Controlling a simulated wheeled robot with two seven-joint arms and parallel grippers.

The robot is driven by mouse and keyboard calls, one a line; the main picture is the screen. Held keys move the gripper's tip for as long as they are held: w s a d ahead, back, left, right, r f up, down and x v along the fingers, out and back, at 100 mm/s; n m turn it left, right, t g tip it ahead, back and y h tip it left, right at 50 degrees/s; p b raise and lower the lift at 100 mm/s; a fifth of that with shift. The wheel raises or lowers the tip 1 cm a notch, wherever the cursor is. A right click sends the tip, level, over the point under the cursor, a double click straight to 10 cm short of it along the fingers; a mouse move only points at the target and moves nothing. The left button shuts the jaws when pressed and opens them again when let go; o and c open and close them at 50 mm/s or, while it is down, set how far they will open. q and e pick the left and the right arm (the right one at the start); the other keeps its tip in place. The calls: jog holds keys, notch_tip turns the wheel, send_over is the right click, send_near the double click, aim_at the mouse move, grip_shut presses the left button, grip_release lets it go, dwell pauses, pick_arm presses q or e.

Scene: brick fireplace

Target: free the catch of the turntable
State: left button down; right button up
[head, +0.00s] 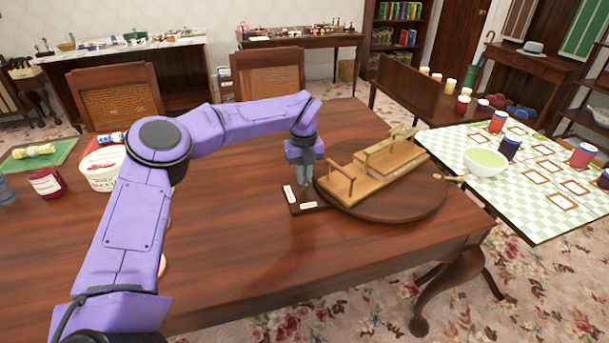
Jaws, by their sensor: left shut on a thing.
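The turntable (430,203) is a round dark wooden disc on the table, with a light wooden stand (375,177) on top. Its catch (312,207) is a small dark block with white labels at the disc's left edge. My left gripper (305,186) points down over the catch, its fingers shut on a part of it. The fingers hide the gripped part, and I cannot tell whether the catch is locked or free. My right gripper is out of view.
The brown table (240,240) is clear in front of the turntable. A white tub (103,170) and a red jar (47,184) stand at its left. A checked cloth (545,190) with a green bowl (485,162) and several jars lies on the right. Two chairs stand behind.

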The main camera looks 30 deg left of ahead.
pick_arm(q)
jog(key=c, duration=1.2)
grip_release()
jog(key=shift+o, duration=0.2)
notch_tip(320, 180, up, 10)
jog(key=shift+r, duration=0.25)
